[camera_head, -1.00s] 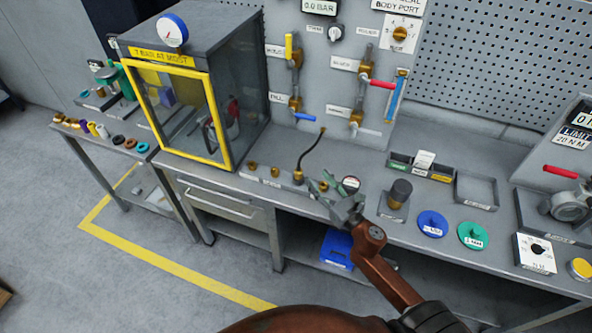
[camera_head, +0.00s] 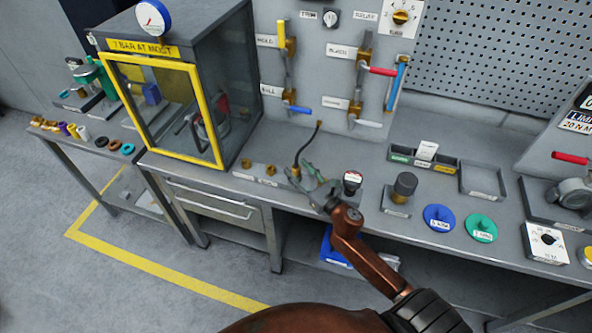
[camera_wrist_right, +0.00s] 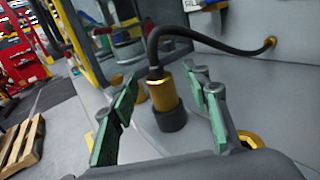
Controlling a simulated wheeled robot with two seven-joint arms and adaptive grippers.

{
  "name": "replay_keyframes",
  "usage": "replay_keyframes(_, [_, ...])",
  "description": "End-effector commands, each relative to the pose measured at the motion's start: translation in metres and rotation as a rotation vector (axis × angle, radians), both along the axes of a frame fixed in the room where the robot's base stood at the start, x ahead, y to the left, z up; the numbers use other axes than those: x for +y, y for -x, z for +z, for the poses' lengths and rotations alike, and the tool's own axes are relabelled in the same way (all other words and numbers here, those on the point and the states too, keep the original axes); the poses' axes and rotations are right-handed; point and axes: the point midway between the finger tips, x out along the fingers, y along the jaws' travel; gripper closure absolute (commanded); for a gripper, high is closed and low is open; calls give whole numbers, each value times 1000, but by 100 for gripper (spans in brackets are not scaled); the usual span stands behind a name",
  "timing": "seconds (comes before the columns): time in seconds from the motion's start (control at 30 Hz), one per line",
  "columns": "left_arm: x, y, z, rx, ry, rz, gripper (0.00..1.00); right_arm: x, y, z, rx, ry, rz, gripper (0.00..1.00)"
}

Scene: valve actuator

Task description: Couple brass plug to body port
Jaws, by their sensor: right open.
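The brass plug (camera_wrist_right: 162,93) hangs on the end of a black hose and stands upright in a dark round holder on the bench. It also shows, small, in the head view (camera_head: 296,171). My right gripper (camera_head: 303,176) is open just in front of it. In the right wrist view its green-padded fingers (camera_wrist_right: 161,78) stand on either side of the plug, apart from it. The hose's other end meets a brass fitting (camera_wrist_right: 270,42) on the back panel. I cannot tell which fitting is the body port. My left gripper is out of view.
A yellow-framed cabinet (camera_head: 222,100) with a clear front stands left of the plug. Brass fittings (camera_head: 271,170) sit beside the plug on the same strip. A dark-capped block (camera_head: 404,186) and blue (camera_head: 438,217) and green (camera_head: 481,228) discs lie to the right.

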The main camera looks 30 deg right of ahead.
Motion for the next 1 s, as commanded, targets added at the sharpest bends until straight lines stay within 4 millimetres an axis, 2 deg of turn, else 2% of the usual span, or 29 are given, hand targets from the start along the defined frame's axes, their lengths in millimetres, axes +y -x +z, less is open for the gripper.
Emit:
replay_keyframes(0.1, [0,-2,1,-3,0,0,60,2,-12,0,0,-1,1,56])
replay_keyframes(0.37, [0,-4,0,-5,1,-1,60,3,-16,-1,1,0,3,56])
replay_keyframes(1.0, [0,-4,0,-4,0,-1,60,3,-16,0,1,0,4,100])
